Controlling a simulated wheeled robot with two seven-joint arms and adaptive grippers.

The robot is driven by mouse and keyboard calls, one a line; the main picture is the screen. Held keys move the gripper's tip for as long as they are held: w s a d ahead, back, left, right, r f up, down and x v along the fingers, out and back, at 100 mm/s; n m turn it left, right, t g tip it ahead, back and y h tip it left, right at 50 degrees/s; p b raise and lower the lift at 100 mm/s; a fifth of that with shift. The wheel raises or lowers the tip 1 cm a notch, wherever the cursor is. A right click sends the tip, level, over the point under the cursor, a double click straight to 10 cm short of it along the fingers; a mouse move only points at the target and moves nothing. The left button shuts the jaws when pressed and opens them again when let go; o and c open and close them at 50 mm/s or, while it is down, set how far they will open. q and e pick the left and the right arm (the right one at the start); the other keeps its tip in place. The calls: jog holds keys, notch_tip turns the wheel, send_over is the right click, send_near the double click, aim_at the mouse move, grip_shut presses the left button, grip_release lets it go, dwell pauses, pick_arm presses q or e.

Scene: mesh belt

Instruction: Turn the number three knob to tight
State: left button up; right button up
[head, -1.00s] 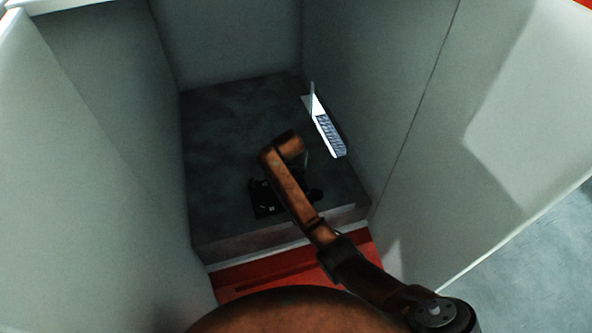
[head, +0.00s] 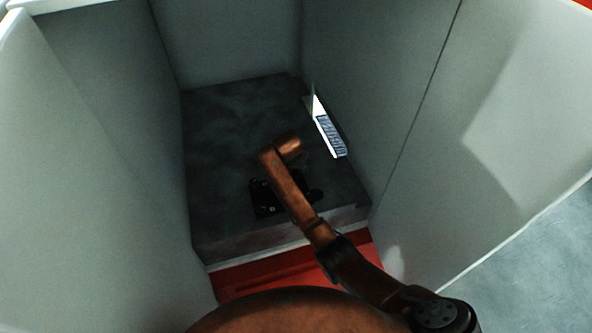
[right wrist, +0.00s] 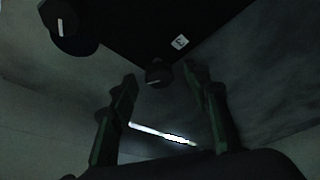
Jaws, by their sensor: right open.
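A black panel (head: 262,198) with knobs lies on the dark grey surface, partly hidden by my right arm in the head view. In the right wrist view, a small dark round knob (right wrist: 157,75) with a pale line sits at the panel's corner. A white label (right wrist: 180,42) lies beside it; its rotated mark is too small to read surely. Another knob (right wrist: 61,20) with a pale line is at the upper left. My right gripper (right wrist: 159,71) is open, with one fingertip on each side of the corner knob; contact cannot be told. My left gripper is not in view.
A white board with dark keys (head: 329,137) lies right of the arm, near the right wall (head: 375,90). Pale walls enclose the grey surface (head: 225,130) on the left, back and right. A red strip (head: 290,272) runs along the front. The surface behind the panel is clear.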

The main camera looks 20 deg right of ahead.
jog(key=v, duration=1.2)
jog(key=shift+a, duration=0.15)
